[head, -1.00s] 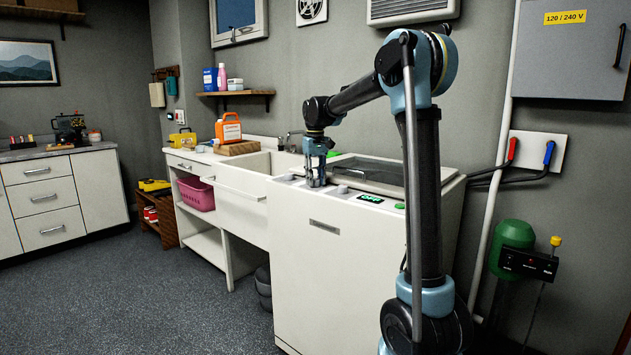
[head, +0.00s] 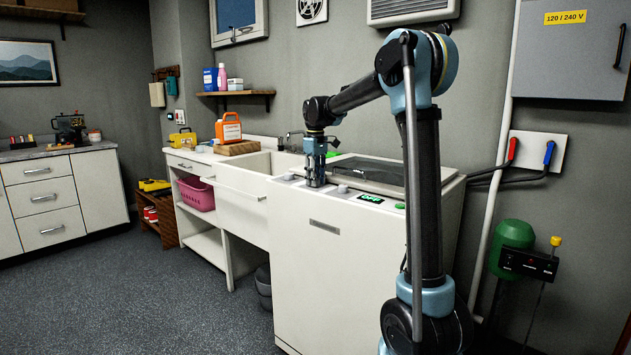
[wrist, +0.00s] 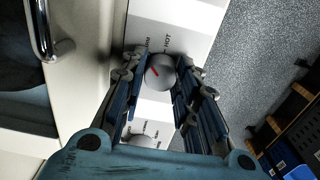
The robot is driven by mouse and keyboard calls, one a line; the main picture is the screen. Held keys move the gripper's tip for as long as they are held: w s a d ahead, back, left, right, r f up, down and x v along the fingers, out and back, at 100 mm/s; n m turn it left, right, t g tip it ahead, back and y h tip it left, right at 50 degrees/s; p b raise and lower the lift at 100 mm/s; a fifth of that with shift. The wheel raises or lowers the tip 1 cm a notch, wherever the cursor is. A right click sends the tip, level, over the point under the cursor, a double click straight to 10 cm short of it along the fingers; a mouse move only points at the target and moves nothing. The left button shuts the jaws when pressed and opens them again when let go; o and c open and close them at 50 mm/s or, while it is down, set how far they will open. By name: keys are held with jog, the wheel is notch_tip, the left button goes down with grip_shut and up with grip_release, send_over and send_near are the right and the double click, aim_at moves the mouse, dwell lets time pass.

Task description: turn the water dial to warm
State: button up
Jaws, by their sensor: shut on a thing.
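In the wrist view a round grey dial (wrist: 162,76) with a red pointer line sits between the fingers of my gripper (wrist: 160,68). The printed word HOT and a second, partly hidden label stand just beyond it on the white panel. I cannot tell surely which label the red line meets. In the head view my gripper (head: 316,184) points straight down at the top panel of the white washing machine (head: 325,255), shut around the dial, which it hides there.
A second dial (wrist: 143,141) with its own labels is close by on the panel. A knob (head: 342,189) and a green lit display (head: 370,198) are to the right of my gripper. The sink (head: 258,163) with its tap adjoins on the left.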

jog(key=o, duration=1.1)
jog(key=shift+d, duration=0.1)
jog(key=shift+c, duration=0.2)
notch_tip(320, 180, up, 12)
jog(key=shift+w+f, duration=0.1)
